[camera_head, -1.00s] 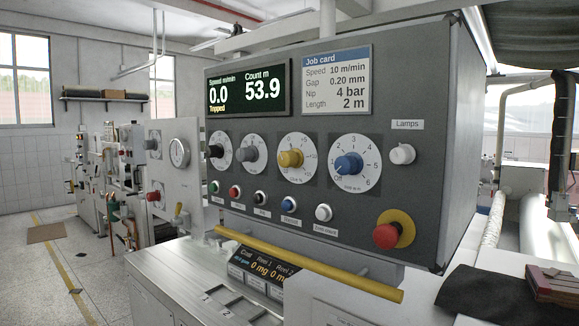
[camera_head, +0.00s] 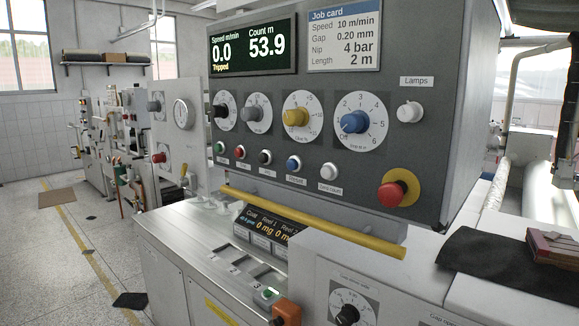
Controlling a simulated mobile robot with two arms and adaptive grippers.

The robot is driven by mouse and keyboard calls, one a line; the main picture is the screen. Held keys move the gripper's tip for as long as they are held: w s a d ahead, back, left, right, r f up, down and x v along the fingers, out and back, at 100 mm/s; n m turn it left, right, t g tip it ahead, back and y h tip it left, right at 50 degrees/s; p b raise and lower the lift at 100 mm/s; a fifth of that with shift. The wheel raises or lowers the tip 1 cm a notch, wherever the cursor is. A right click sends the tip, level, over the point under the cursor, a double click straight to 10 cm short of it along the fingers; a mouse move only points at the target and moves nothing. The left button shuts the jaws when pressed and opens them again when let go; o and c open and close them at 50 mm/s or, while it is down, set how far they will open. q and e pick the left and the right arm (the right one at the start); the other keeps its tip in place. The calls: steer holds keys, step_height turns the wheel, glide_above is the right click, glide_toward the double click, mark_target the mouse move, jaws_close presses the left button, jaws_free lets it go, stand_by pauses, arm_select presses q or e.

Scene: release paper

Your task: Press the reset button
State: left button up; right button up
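A grey control panel (camera_head: 440,110) fills the middle of the view. A row of small push buttons runs along its lower part: green (camera_head: 219,148), red (camera_head: 240,151), black (camera_head: 265,157), blue (camera_head: 293,163) and white (camera_head: 330,171). The small labels below them are too blurred to tell surely which one is reset. The display (camera_head: 253,48) reads speed 0.0, "Tripped", count 53.9. Neither of my grippers is in view.
A red mushroom button (camera_head: 391,194) on a yellow plate sits at the panel's lower right. A yellow bar (camera_head: 310,223) runs across below the buttons. Several dials (camera_head: 355,121) sit above them. A dark cloth (camera_head: 500,262) lies at right. Floor is open at left.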

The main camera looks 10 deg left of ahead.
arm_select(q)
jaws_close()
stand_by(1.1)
